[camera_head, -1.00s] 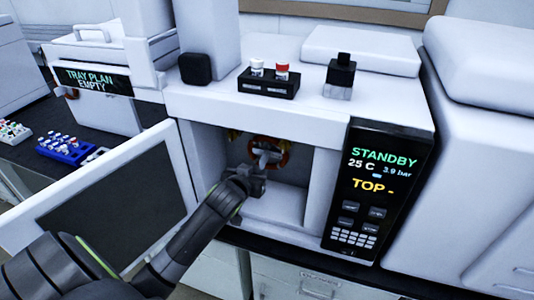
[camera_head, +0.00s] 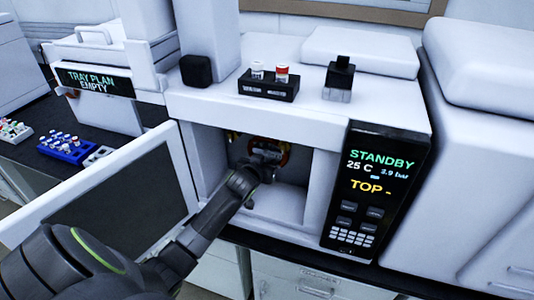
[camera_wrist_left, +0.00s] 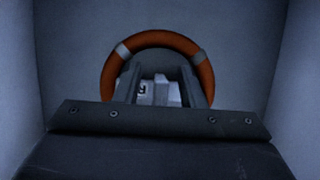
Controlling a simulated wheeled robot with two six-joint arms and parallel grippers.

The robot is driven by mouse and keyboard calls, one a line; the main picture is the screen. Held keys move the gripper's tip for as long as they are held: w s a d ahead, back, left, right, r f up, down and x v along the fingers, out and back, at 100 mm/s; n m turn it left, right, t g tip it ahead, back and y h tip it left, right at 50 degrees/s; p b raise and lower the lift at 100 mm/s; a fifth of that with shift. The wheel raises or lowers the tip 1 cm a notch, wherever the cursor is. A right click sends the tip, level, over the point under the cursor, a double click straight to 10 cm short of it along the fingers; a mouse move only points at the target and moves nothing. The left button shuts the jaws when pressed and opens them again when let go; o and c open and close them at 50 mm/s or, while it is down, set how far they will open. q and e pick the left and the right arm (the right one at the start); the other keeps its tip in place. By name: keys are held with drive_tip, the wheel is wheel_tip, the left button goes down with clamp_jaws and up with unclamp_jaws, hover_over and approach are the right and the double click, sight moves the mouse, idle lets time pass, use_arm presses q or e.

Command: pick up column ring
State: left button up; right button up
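The column ring (camera_wrist_left: 160,40) is an orange ring with grey bands, standing upright inside the open compartment. In the head view only bits of its orange (camera_head: 285,157) show around my gripper. My left gripper (camera_head: 264,156) reaches into the compartment in front of the ring. In the left wrist view its two fingers (camera_wrist_left: 160,85) are apart, overlapping the lower part of the ring. A pale grey block (camera_wrist_left: 160,93) shows between the fingers; I cannot tell whether they touch it. The ring's bottom is hidden. My right gripper is not in view.
The compartment's white door (camera_head: 110,200) stands open at left, beside my arm. A black panel (camera_head: 372,190) reading STANDBY is at right. A small black rack (camera_head: 268,88) with white and red caps and a black-topped bottle (camera_head: 340,78) stand on top.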

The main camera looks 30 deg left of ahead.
use_arm(q)
clamp_jaws()
drive_tip(key=shift+r, duration=0.2)
idle(0.3)
drive_tip(key=shift+r+b, duration=0.35)
drive_tip(key=shift+r, duration=0.35)
drive_tip(key=s+d, duration=0.2)
drive_tip(key=s, duration=0.6)
drive_tip(key=s+d+r, duration=0.1)
drive_tip(key=s+d, duration=0.1)
drive_tip(key=s, duration=0.7)
drive_tip(key=shift+s+r, duration=0.25)
drive_tip(key=shift+d, duration=0.1)
